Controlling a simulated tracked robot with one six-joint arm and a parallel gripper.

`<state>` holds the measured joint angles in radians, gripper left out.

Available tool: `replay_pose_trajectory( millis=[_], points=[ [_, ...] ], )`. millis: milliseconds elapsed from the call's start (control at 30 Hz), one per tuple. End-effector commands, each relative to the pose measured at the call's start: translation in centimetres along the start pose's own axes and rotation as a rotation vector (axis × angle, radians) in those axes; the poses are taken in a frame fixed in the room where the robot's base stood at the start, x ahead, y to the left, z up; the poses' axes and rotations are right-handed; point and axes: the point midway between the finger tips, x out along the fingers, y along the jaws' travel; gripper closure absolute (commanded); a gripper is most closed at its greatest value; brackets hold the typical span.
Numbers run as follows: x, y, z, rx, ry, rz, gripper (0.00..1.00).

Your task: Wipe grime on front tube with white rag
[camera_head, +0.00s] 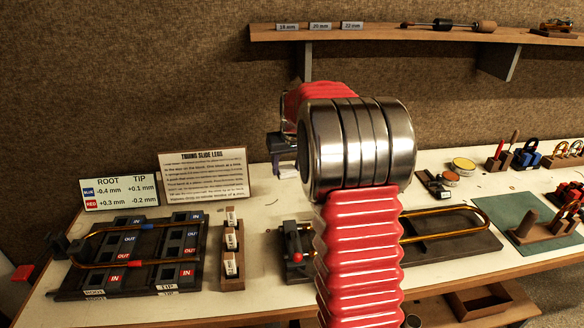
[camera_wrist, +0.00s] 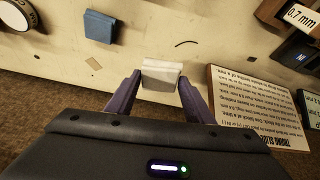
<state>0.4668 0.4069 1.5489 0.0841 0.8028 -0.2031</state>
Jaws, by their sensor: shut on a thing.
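My gripper (camera_wrist: 160,88) is shut on the white rag (camera_wrist: 161,74), a small pale folded block between the fingertips in the wrist view. In the head view the rag (camera_head: 287,169) hangs below my gripper (camera_head: 284,150), partly hidden by my arm. It looks held above the bench, near its back edge. A U-shaped brass slide (camera_head: 478,209) lies on a dark fixture right of my arm, its front tube (camera_head: 450,238) nearer the camera. My arm hides part of the slide. I cannot make out grime on it.
A dark block with brass tubes (camera_head: 135,258) and a labelled wooden rack (camera_head: 232,255) stand at left. A printed card (camera_head: 204,175) stands behind them. A blue block (camera_wrist: 100,27) lies on the bench in the wrist view. A wall shelf (camera_head: 420,34) is above.

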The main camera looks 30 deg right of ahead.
Motion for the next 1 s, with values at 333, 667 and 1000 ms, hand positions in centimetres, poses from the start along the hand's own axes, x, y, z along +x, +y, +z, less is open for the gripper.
replay_pose_trajectory(
  millis=[333, 667, 1000],
  points=[
    [-2.3, -10.8, 0.4, -0.016, -0.011, -0.007, 0.7],
    [-5.4, -21.2, 2.5, -0.019, -0.008, -0.006, 0.7],
    [-7.9, -27.8, 4.9, -0.013, 0.002, -0.003, 0.7]
  ],
)
